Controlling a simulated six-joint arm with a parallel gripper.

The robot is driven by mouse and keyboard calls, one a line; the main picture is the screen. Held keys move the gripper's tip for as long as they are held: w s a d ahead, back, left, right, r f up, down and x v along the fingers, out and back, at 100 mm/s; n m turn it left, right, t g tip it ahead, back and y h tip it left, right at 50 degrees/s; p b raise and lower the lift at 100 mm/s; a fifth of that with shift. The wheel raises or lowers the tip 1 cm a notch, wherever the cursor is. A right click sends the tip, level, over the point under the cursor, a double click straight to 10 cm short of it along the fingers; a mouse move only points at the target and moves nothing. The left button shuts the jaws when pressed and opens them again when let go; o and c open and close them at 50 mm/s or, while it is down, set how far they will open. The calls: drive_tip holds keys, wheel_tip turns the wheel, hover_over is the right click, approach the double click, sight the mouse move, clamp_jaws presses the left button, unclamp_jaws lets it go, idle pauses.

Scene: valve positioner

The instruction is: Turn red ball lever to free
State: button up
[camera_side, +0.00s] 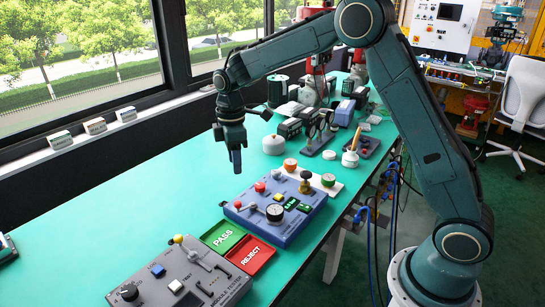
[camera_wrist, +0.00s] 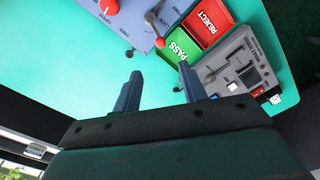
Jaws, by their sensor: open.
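The blue valve positioner panel (camera_side: 298,222) lies on the teal bench. The red ball lever (camera_side: 237,204) is at its left edge; its short metal arm runs from the ball to a pivot on the panel. In the wrist view the red ball (camera_wrist: 160,42) sits beyond my fingertips, near the panel's edge, with its arm running up to the pivot. My gripper (camera_side: 236,165) is above and behind the panel, pointing down. Its two fingers (camera_wrist: 158,72) are apart, with nothing between them.
A second red knob (camera_side: 260,186) stands on the panel, near a gauge (camera_side: 275,212) and a brass knob (camera_side: 305,182). The green PASS tray (camera_side: 222,236) and red REJECT tray (camera_side: 251,254) lie beside it. A grey module tester (camera_side: 180,278) is in front. The bench left of the panel is clear.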

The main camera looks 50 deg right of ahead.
sight(239, 202)
wheel_tip(239, 202, down, 13)
drive_tip(key=shift+f, duration=0.15)
idle(0.5)
clamp_jaws()
